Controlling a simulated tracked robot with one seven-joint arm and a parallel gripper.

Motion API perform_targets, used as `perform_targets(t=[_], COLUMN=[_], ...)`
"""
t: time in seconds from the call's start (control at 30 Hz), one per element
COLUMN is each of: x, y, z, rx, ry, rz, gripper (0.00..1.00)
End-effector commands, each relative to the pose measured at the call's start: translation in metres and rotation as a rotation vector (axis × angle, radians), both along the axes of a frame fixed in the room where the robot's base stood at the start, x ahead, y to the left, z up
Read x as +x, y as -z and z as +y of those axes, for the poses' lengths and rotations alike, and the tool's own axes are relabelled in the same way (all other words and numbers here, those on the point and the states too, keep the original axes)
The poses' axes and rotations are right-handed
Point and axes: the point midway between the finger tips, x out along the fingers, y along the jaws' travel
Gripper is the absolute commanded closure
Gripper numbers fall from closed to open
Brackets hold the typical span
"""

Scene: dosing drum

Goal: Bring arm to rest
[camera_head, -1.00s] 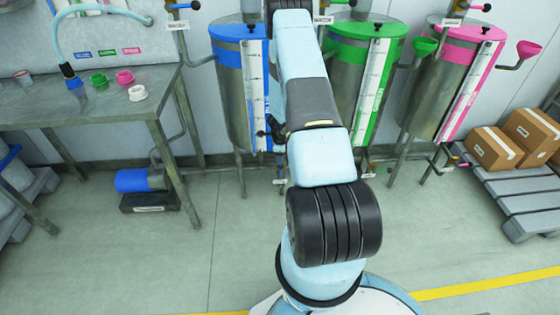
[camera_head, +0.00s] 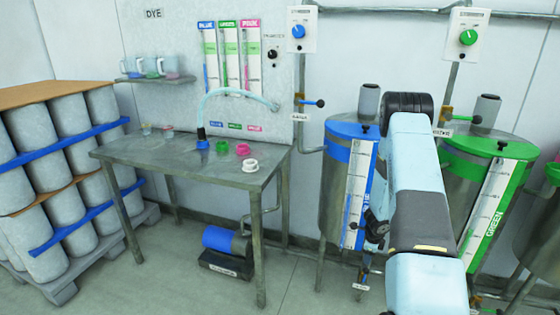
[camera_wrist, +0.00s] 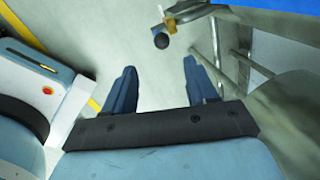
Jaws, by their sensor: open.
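My gripper (camera_wrist: 162,90) shows in the wrist view with its two dark blue fingers apart and nothing between them. Below it there is pale floor. A brass-coloured valve with a dark round knob (camera_wrist: 161,41) shows ahead of the fingers, apart from them. In the head view my arm stands folded in front of the blue drum (camera_head: 340,200) and the green drum (camera_head: 470,190). My gripper is mostly hidden there behind the arm; a dark part of it (camera_head: 376,226) shows by the blue drum's scale.
A steel table (camera_head: 150,155) holds several coloured collars and a blue hose end. A blue pump (camera_head: 226,240) sits below it. Stacked grey barrels (camera_head: 60,140) stand on a pallet at left. The floor between barrels and table legs is clear.

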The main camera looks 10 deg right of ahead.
Motion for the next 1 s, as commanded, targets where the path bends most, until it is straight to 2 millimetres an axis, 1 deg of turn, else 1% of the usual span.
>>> perform_targets(t=[0.07, 0.17, 0.3, 0.37, 0.4, 0.47, 0.53, 0.7, 0.77, 0.8, 1.0], x=[0.007, 0.019, 0.034, 0.038, 0.040, 0.042, 0.044, 0.040, 0.036, 0.033, 0.011], y=[-0.016, -0.047, -0.103, -0.126, -0.142, -0.165, -0.192, -0.254, -0.274, -0.288, -0.353], z=[0.004, 0.014, 0.035, 0.044, 0.050, 0.060, 0.072, 0.100, 0.110, 0.117, 0.149], rx=[0.000, 0.003, 0.006, 0.004, 0.004, 0.001, -0.004, -0.021, -0.029, -0.036, -0.072], ry=[-0.032, -0.103, -0.238, -0.296, -0.335, -0.394, -0.463, -0.631, -0.690, -0.727, -0.922], rz=[-0.016, -0.045, -0.092, -0.110, -0.122, -0.138, -0.158, -0.199, -0.210, -0.219, -0.251], gripper=[0.43, 0.43, 0.43, 0.43, 0.43, 0.43, 0.43, 0.43, 0.43, 0.43, 0.43])
